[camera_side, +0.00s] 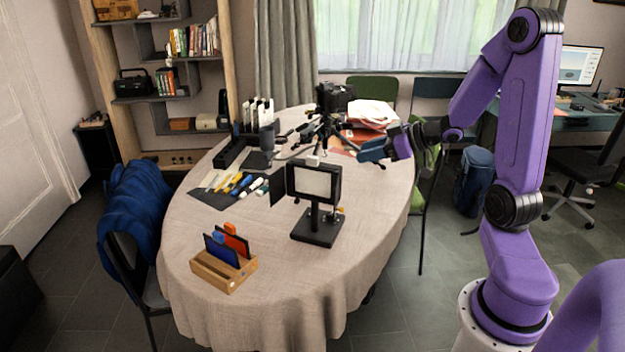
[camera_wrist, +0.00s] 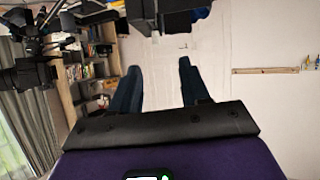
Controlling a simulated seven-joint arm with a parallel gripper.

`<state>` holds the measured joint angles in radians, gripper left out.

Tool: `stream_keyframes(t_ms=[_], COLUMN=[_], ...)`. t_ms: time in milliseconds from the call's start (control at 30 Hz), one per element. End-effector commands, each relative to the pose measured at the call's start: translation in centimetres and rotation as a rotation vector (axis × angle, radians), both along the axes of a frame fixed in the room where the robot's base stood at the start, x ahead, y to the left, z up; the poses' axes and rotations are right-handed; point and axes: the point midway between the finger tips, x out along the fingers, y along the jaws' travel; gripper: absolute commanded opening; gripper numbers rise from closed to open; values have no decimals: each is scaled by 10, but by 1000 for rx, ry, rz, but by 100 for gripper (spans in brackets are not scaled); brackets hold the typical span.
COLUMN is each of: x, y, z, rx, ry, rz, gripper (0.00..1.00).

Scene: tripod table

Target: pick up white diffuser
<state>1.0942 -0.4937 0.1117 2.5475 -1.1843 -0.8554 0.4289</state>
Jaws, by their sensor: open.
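A white, diffuser-like panel (camera_side: 313,183) sits upright in a black square frame on a stand near the middle of the table. I cannot tell whether this is the white diffuser the task means. My gripper (camera_side: 366,152) is open above the table, behind and to the right of the framed panel and apart from it. In the wrist view, my two dark blue fingers (camera_wrist: 158,82) stand wide apart with nothing between them. A dark object shows beyond them at the top and is cut off by the edge.
A wooden rack (camera_side: 224,272) with blue and orange plates stands at the front left. Markers and tools (camera_side: 238,183) lie on a dark mat. A black tripod (camera_side: 325,127) stands close to my gripper, with papers (camera_side: 370,112) behind. The table's front right is clear.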

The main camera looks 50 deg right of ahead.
Motion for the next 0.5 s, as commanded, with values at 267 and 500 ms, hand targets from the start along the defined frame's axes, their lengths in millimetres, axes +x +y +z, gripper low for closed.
stream_keyframes(t_ms=[267, 500], x=[-12, 21], y=[-17, -4], z=[4, -10], rx=[87, 89], ry=[-48, -47], rz=[-4, 1], gripper=[46, 46])
